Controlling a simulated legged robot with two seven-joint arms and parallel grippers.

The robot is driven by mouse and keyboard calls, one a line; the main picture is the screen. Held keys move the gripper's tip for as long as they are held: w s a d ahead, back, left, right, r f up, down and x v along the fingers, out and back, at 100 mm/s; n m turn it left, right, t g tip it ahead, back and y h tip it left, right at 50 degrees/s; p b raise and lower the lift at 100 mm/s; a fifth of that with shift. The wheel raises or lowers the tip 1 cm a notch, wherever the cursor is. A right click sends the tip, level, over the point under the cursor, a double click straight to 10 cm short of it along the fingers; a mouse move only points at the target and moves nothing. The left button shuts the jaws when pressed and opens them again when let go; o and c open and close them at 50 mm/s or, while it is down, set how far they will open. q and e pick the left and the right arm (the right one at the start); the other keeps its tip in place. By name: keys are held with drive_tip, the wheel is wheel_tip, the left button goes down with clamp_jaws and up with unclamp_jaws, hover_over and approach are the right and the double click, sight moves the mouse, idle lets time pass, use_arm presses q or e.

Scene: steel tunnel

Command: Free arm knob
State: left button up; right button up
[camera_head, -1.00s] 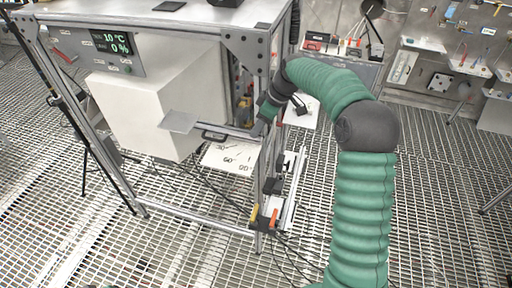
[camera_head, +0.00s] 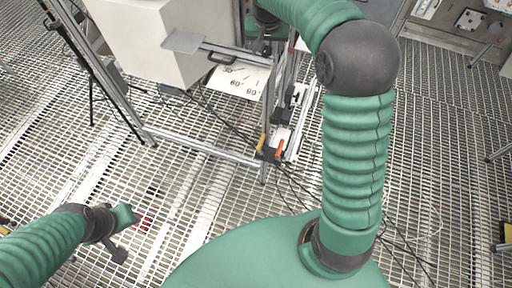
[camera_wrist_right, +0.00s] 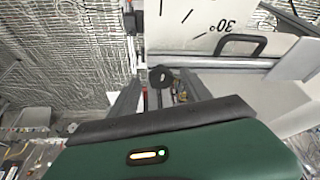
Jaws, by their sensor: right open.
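In the right wrist view a small round black knob (camera_wrist_right: 160,76) shows between the two fingers of my right gripper (camera_wrist_right: 160,92). The fingers are open, one on each side of it; I cannot tell whether they touch it. A metal arm with a black handle (camera_wrist_right: 241,44) lies to the right of the knob, beside a white dial plate (camera_wrist_right: 190,28) with degree marks. In the head view the dial plate (camera_head: 240,82) and the handle (camera_head: 221,58) sit on the frame's side; my right forearm hides the knob. My left gripper (camera_head: 122,236) is low at the left, away from the frame.
A metal frame (camera_head: 205,150) stands on the grating floor (camera_head: 130,185), with a big white box (camera_head: 150,45) inside. A flat metal plate (camera_head: 183,42) sticks out at the arm's left end. Orange and yellow clips (camera_head: 279,147) sit on the frame's lower corner. Cables run across the floor.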

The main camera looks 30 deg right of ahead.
drive_tip(key=m, duration=0.2)
drive_tip(key=shift+w+a+r+m+g+h, duration=0.1)
drive_tip(key=shift+w+a+m+g+h, duration=0.1)
drive_tip(key=shift+a+m+g+h, duration=0.15)
drive_tip(key=b+v, duration=0.3)
drive_tip(key=v, duration=1.3)
drive_tip(key=s+a+f+n+y, duration=0.1)
drive_tip(key=s+a+f+n, duration=0.15)
drive_tip(key=f, duration=0.55)
drive_tip(key=s+a+f+n+y, duration=0.1)
drive_tip(key=s+a+f+n, duration=0.2)
drive_tip(key=f, duration=0.5)
drive_tip(key=s+a+f+n+y, duration=0.1)
drive_tip(key=s+a+f+n, duration=0.2)
drive_tip(key=s+f, duration=0.8)
wheel_tip(320, 180, down, 2)
drive_tip(key=shift+s+a+f, duration=0.2)
drive_tip(key=shift+s+a, duration=0.15)
drive_tip(key=shift+a, duration=0.8)
drive_tip(key=shift+g, duration=0.25)
